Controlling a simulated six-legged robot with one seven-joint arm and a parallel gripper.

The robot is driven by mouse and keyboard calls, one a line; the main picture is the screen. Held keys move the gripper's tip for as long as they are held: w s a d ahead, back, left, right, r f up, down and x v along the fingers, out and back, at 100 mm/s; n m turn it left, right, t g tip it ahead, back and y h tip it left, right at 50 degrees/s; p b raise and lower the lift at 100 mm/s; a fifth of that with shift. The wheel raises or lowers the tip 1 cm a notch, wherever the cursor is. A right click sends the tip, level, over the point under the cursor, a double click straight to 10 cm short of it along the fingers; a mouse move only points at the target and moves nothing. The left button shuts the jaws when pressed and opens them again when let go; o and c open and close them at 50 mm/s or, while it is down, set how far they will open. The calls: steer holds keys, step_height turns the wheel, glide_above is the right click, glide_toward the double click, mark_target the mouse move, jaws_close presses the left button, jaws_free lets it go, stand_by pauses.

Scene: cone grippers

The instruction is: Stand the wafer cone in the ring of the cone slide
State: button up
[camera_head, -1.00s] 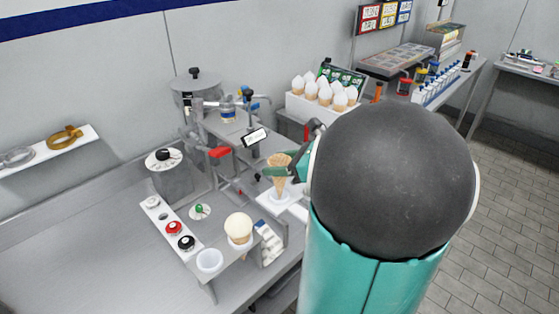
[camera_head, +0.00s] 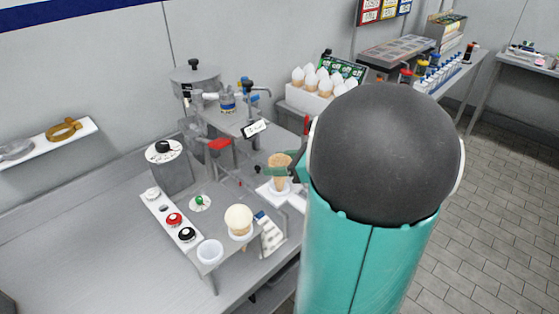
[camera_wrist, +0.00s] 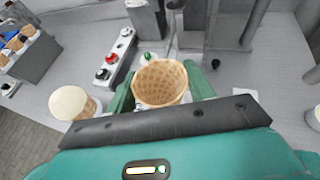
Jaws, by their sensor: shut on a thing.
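The wafer cone (camera_head: 280,168) is upright, its open mouth facing up. My gripper (camera_head: 282,170) is shut on it, with green fingers on either side of the cone. In the wrist view the empty cone (camera_wrist: 160,83) sits between the two fingers of my gripper (camera_wrist: 161,90). The white cone slide (camera_head: 284,195) lies under the cone, and the cone's lower end appears at or just above its ring (camera_head: 279,186). I cannot tell whether the tip is inside the ring, as the cone and fingers hide it in the wrist view.
A strip with red and black knobs (camera_head: 174,219), a machine with a red lever (camera_head: 220,144) and a box of white-topped cones (camera_head: 312,95) are nearby.

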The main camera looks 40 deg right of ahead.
steer(key=shift+f, duration=2.5)
steer(key=o, duration=0.8)
steer(key=shift+c, duration=0.2)
steer(key=v, duration=1.3)
steer(key=shift+s, duration=0.4)
